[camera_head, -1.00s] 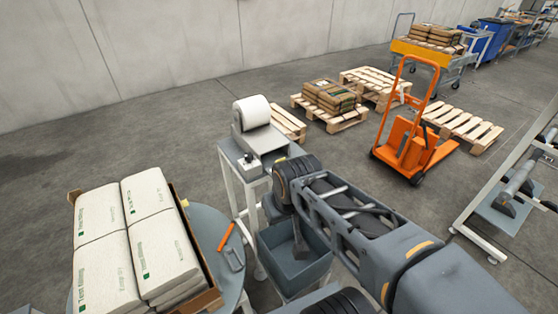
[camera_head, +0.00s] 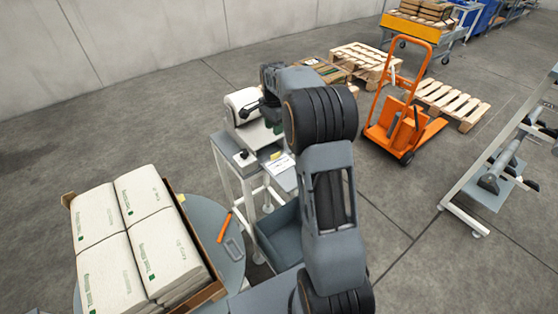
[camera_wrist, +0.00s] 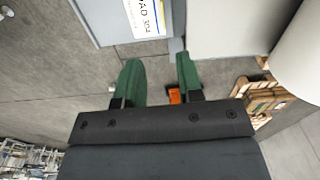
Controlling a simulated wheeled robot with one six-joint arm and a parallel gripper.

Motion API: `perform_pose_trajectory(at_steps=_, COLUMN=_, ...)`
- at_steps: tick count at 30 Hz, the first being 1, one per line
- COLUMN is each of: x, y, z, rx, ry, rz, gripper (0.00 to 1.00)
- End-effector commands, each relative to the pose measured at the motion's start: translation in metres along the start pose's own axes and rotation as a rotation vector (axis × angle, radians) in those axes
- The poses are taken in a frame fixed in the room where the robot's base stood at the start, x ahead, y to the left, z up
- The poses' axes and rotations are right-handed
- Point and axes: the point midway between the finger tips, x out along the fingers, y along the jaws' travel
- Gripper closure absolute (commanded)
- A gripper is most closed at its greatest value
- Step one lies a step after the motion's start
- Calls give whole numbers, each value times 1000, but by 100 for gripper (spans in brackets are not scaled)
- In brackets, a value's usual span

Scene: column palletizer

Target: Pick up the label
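A white label with printed text (camera_head: 280,164) lies on a small grey shelf at the right side of the printer stand. It also shows in the wrist view (camera_wrist: 147,16) at the top edge, partly cut off, with bold lettering. My gripper shows in the wrist view (camera_wrist: 160,82) with two green fingers apart and nothing between them. The label is ahead of the fingertips and not touching them. In the head view my gripper is mostly hidden behind my wrist, beside the printer's white roll (camera_head: 242,102).
A box of white sacks (camera_head: 186,291) stands on a round table at the lower left, with an orange-handled tool (camera_head: 224,228) beside it. A blue-grey bin (camera_head: 279,238) sits below the shelf. Pallets (camera_head: 452,101) and an orange pallet truck (camera_head: 399,112) stand behind.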

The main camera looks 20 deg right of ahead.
Motion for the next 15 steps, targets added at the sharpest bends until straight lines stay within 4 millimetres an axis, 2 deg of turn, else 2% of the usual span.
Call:
perform_pose_trajectory(at_steps=4, x=16, y=-4, z=-7, rx=47, ry=-6, rz=13, gripper=66)
perform_pose_trajectory(at_steps=15, x=77, y=-4, z=-8, rx=53, ry=-6, rz=13, gripper=66)
